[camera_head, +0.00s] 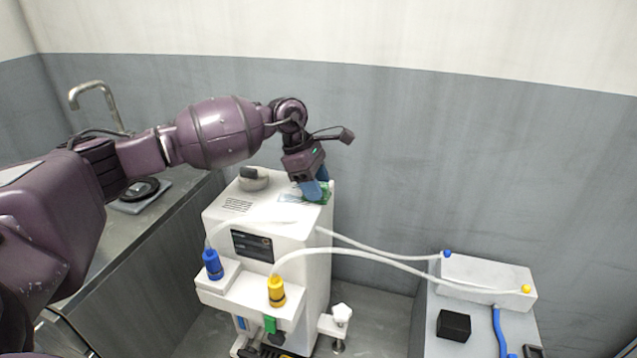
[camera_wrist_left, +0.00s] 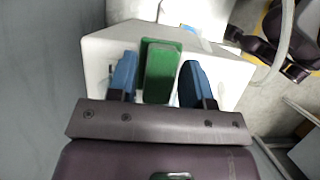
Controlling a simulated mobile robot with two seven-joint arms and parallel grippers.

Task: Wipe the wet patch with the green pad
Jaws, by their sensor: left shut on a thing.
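My left gripper (camera_head: 318,190) points down over the top of a white machine (camera_head: 315,240). Its blue fingers are shut on the green pad (camera_wrist_left: 162,72), which sits between them in the left wrist view. In the head view the pad is mostly hidden by the fingers, with green edges showing at the machine's top right. It is at or very near the top surface; I cannot tell if it touches. A faint pale-blue patch (camera_head: 287,192), seemingly the wet patch, shows just left of the fingers. My right gripper is not in view.
A grey knob-like object (camera_head: 253,179) stands on the machine's top, left of the gripper. White tubes run from the blue connector (camera_head: 212,264) and yellow connector (camera_head: 276,291) side toward a white box (camera_head: 487,280) at right. A sink counter (camera_head: 150,240) is at left.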

